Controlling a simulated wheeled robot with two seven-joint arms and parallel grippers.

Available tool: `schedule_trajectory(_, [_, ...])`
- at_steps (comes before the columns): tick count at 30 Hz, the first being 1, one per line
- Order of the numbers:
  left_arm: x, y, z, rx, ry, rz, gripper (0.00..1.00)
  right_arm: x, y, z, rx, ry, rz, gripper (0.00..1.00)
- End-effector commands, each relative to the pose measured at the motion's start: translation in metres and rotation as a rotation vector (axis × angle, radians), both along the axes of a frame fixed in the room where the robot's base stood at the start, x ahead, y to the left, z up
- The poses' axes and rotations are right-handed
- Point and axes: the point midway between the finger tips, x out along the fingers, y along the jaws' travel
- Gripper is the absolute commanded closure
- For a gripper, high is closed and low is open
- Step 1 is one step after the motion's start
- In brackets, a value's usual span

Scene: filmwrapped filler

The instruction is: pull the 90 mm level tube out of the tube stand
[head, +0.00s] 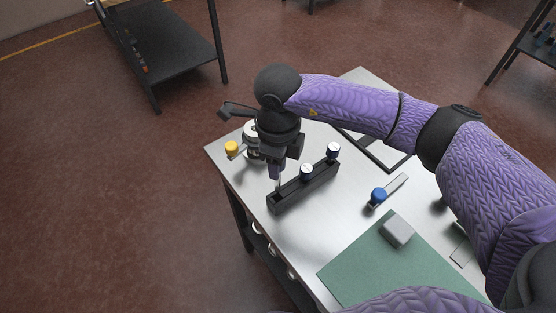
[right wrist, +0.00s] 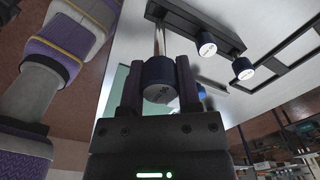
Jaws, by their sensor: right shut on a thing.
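The black tube stand (head: 319,188) stands on the metal table, running from lower left to upper right. My right gripper (head: 275,176) is over its near left end, pointing down. In the right wrist view, my right gripper (right wrist: 159,84) is shut on the dark blue cap of a tube (right wrist: 158,76). The tube's shiny shaft runs from the cap to the end of the stand (right wrist: 197,24); whether its tip is still inside cannot be told. Two other blue-capped tubes, a middle one (head: 306,171) and a far one (head: 333,148), stand in the stand. No length marking is readable.
A yellow-capped item (head: 231,148) is behind the gripper, left of the stand. A blue-knobbed piece with a flat strip (head: 378,195) lies to the right. A grey block (head: 397,230) rests on a green mat (head: 370,271). A black frame (head: 378,153) lies behind.

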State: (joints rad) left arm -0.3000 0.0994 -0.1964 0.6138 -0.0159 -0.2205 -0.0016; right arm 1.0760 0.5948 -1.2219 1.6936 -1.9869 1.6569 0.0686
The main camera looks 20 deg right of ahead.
Motion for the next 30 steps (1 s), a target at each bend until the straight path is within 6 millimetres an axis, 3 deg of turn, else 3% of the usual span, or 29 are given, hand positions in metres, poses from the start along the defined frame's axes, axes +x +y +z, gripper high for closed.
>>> schedule_trajectory(24, [0.004, -0.010, 0.034, -0.017, -0.010, 0.006, 1.00, 0.000, 0.000, 0.048, 0.000, -0.001, 0.000, 1.00])
schedule_trajectory(30, [0.004, -0.010, 0.036, -0.016, -0.011, 0.007, 1.00, 0.000, 0.000, 0.051, 0.000, 0.000, 0.000, 1.00])
